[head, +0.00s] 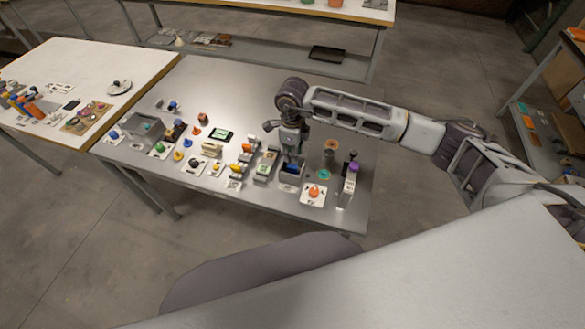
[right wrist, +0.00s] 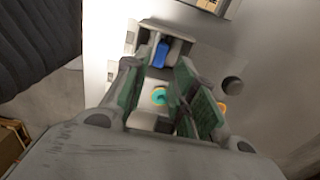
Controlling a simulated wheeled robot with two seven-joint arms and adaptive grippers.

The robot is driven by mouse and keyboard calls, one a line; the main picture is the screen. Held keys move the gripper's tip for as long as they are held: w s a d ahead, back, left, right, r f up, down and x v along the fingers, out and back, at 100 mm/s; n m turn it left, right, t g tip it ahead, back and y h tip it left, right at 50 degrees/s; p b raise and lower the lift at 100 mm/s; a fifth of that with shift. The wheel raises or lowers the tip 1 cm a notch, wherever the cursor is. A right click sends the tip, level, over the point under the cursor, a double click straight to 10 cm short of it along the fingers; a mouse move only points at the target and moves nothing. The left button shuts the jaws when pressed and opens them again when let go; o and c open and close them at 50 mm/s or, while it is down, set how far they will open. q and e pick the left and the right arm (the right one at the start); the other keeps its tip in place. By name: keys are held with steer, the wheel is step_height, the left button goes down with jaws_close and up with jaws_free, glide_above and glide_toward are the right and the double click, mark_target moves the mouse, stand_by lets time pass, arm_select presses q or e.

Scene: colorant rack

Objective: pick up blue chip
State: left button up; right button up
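A blue piece (head: 291,168), which looks like the blue chip, sits in a small grey open bin (head: 291,180) near the front right of the metal table. In the right wrist view the blue piece (right wrist: 161,53) lies inside the grey bin (right wrist: 178,46), ahead of my fingertips. My right gripper (head: 291,152) points down over the bin, close to it. In the right wrist view its green-padded fingers (right wrist: 160,84) stand apart with no object clearly held. The exact height above the blue piece is hard to tell. My left gripper is out of view.
A purple-topped bottle (head: 349,181) stands farther right. Several small coloured pieces crowd the left. The table's back middle (head: 230,90) is clear.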

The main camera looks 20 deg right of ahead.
mark_target(292, 166)
steer(key=shift+f, duration=1.6)
steer(key=shift+f, duration=0.1)
steer(key=shift+f+p, duration=0.95)
steer(key=shift+f, duration=1.55)
steer(key=c, duration=0.6)
